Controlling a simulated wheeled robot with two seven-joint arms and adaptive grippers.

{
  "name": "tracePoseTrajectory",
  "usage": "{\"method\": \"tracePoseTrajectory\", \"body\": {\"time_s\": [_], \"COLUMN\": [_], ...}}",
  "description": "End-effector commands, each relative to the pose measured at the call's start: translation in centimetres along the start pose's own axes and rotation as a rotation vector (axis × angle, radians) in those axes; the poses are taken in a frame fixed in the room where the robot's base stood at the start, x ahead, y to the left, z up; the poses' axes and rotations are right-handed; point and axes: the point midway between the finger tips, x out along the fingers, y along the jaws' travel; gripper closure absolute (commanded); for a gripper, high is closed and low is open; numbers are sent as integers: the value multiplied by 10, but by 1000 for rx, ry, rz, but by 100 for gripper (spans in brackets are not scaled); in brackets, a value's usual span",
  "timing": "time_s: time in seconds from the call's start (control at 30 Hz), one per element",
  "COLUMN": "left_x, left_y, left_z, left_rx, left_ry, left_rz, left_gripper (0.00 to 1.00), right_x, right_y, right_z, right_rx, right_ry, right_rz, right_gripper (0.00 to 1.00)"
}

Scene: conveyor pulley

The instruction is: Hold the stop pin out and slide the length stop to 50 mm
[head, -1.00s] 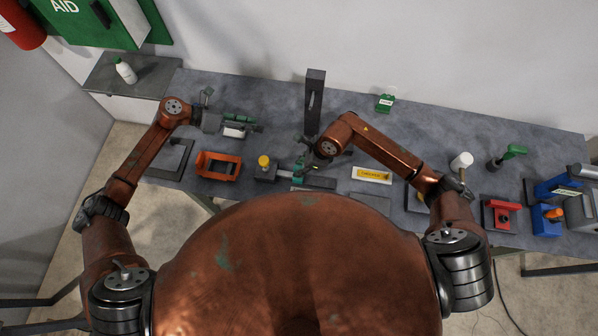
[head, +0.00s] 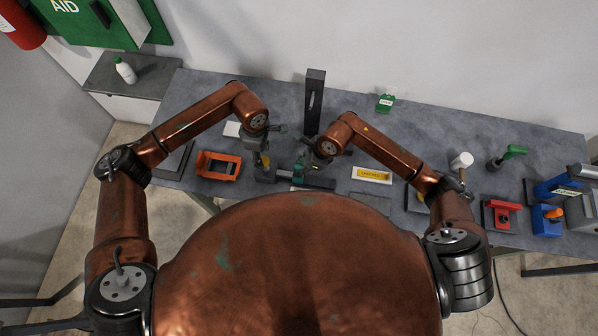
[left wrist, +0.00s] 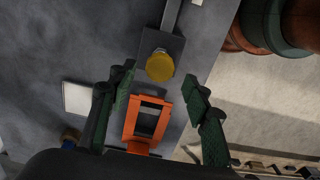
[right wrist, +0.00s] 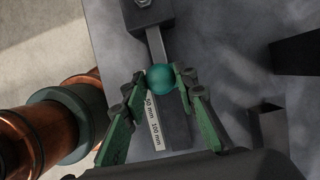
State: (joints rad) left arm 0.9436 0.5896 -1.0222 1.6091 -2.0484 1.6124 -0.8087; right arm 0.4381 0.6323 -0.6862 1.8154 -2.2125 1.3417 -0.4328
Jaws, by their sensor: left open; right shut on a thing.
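The stop pin's yellow round knob (left wrist: 159,66) stands on the dark block (left wrist: 172,45) at the end of the rail. My left gripper (head: 263,158) is over that end in the head view. In the left wrist view its fingers (left wrist: 160,78) are open, with the knob just beyond and between the tips, apparently untouched. My right gripper (head: 303,168) is shut on the length stop's teal ball knob (right wrist: 161,79) over the rail (right wrist: 175,125). In the right wrist view, a 50 mm mark and a 100 mm mark lie along the rail beside and below the knob.
An orange frame (head: 218,165) sits left of the rail. A tall dark post (head: 315,100) stands behind it. A yellow-labelled white plate (head: 372,174) lies to the right. Red (head: 502,215) and blue (head: 547,218) fixtures are farther right.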

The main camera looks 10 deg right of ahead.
Motion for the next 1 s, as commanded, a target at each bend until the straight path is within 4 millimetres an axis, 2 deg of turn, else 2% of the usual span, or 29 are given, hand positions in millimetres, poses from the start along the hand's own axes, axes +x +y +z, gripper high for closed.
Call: {"method": "tracePoseTrajectory", "body": {"time_s": [0.2, 0.4, 0.8, 1.0], "left_x": [29, 44, 48, 48], "left_y": [-1, 0, 0, 0], "left_z": [0, 1, 1, 1], "left_rx": [-2, 0, -1, -1], "left_ry": [-3, -4, -3, -3], "left_rz": [-3, -1, 0, 0], "left_gripper": [55, 55, 56, 70], "right_x": [0, 0, 0, 0], "right_y": [0, 0, 0, 0], "right_z": [0, 0, 0, 0], "right_rx": [0, 0, 0, 0], "right_ry": [1, 2, 2, 1], "right_rz": [0, 0, 0, 0], "right_gripper": [100, 100, 100, 100]}}
